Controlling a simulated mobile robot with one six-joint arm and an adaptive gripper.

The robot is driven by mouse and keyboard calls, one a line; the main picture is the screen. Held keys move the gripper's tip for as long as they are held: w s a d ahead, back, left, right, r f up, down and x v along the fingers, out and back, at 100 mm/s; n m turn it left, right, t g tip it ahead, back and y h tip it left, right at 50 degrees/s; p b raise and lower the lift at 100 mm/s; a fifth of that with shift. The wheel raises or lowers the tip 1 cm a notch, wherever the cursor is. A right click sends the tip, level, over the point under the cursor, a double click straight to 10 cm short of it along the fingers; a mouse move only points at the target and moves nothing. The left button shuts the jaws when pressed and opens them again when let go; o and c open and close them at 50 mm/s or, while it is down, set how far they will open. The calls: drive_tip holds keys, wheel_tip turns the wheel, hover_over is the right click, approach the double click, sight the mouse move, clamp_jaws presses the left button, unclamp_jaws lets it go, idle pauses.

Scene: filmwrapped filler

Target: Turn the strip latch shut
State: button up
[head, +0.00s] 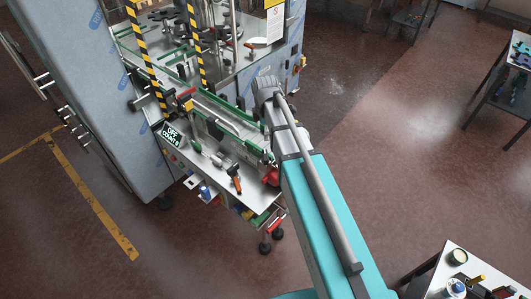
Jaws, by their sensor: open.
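A filling machine (75,80) with grey-blue, film-wrapped panels fills the upper left of the head view. I cannot tell for sure which part is the strip latch. An orange-tipped handle (236,184) lies on the machine's front shelf, and a smaller orange handle (250,46) shows higher up behind the guards. A red part (271,177) sits at the right end of the shelf, partly hidden by my arm. My arm reaches up from the bottom over the right side of the machine. My gripper's fingers do not show.
A small display (172,133) reads "OFF". A conveyor with green edges (228,118) runs beside my arm. A blue-topped can (205,192) stands at the front. A table with jars (432,270) is at lower right. Open floor (400,150) lies to the right.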

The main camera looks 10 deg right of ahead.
sight(265, 154)
drive_tip(key=shift+f, duration=0.2)
wheel_tip(265, 154, down, 13)
drive_tip(key=b, duration=1.3)
drive_tip(key=shift+f+b, duration=0.2)
drive_tip(key=shift+b, duration=0.2)
drive_tip(key=c, duration=0.8)
